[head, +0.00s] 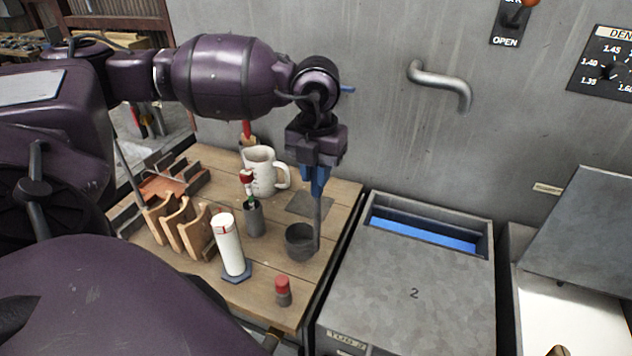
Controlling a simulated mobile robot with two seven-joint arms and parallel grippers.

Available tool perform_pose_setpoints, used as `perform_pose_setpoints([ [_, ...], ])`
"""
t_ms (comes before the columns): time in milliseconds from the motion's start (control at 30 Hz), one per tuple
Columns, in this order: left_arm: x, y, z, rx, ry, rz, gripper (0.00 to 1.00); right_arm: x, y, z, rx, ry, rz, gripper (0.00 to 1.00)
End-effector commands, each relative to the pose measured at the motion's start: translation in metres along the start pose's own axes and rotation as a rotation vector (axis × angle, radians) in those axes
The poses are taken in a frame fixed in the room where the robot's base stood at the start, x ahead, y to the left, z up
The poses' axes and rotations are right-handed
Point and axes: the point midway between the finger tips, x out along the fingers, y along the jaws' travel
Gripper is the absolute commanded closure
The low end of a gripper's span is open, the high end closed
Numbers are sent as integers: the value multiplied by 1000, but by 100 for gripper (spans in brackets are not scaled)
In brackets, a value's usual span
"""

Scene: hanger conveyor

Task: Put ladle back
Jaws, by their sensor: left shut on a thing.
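My left gripper (315,186) points straight down over the right part of the wooden table. Its blue fingers are shut on the upper end of the ladle's upright handle. The ladle (300,242) has a dark grey, cup-shaped bowl that hangs at the lower end of the handle, low over the table. I cannot tell whether the bowl touches the tabletop. A dark flat square (309,204) lies on the table just behind the bowl. My right gripper is not in view.
The wooden table (272,296) also bears a white mug (262,172), a white cylinder (229,246), a dark holder with tools (254,219), a wooden rack (183,229) and a red-capped bottle (283,291). A grey tank (415,290) with a blue-lined opening stands to the right.

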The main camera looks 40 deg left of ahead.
Motion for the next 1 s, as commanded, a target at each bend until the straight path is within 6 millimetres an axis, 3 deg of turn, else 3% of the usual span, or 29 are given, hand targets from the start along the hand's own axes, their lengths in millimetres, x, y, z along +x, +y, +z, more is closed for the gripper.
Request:
perform_pose_setpoints([
  [200,27,0,0,-1,1,0,100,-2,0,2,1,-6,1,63],
  [600,32,0,0,0,0,0,100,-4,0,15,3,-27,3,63],
  [633,32,0,0,0,1,0,77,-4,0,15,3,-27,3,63],
  [800,31,0,0,0,0,0,53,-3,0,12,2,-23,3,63],
  [1000,31,0,0,0,0,0,53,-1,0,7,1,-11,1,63],
])
